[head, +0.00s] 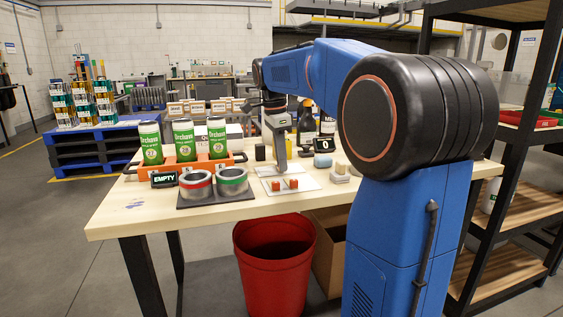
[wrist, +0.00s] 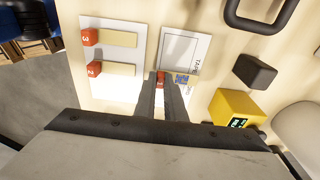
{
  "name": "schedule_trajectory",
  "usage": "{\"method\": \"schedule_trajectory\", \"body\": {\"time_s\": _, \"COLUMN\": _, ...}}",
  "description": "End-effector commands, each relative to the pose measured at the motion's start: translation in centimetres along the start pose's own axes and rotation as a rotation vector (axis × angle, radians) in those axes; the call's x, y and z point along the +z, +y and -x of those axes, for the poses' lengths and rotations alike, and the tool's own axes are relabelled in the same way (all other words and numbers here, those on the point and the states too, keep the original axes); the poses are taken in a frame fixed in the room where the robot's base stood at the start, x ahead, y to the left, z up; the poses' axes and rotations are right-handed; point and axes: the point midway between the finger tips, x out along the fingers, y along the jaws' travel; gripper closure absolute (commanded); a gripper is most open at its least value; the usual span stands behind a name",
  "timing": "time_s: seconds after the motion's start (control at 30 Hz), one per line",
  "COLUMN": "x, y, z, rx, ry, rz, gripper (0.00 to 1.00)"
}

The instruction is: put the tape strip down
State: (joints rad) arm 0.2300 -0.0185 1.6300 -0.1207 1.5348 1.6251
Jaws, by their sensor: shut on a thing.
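My gripper (wrist: 160,80) points down over the white cards, with its fingers shut on a small red block, the tab of a tape strip (wrist: 160,84). Most of this strip is hidden by the fingers. Two other tape strips, beige with red numbered tabs (wrist: 91,37) (wrist: 94,69), lie side by side on the left white card (wrist: 110,24). To its right is a white card marked TAPE (wrist: 186,48) with a grey outlined square and a printed code. In the head view my gripper (head: 280,170) is low behind two red tabs (head: 284,184).
A yellow box (wrist: 236,108) and a dark block (wrist: 255,72) stand right of the cards. A red bin (head: 273,262) is below the table.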

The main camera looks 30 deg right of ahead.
Motion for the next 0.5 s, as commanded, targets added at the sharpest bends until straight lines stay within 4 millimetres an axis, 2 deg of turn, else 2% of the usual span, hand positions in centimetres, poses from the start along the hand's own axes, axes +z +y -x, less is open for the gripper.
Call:
{"method": "schedule_trajectory", "body": {"time_s": 0.4, "x": 0.08, "y": 0.02, "z": -0.7, "rx": 0.0, "ry": 0.0, "rz": 0.0, "gripper": 1.0}}
{"method": "schedule_trajectory", "body": {"time_s": 0.43, "x": 0.08, "y": 0.01, "z": -0.7, "rx": 0.0, "ry": 0.0, "rz": 0.0, "gripper": 0.85}}
{"method": "schedule_trajectory", "body": {"time_s": 0.5, "x": 0.08, "y": 0.01, "z": -0.67, "rx": 0.0, "ry": 0.0, "rz": 0.0, "gripper": 0.72}}
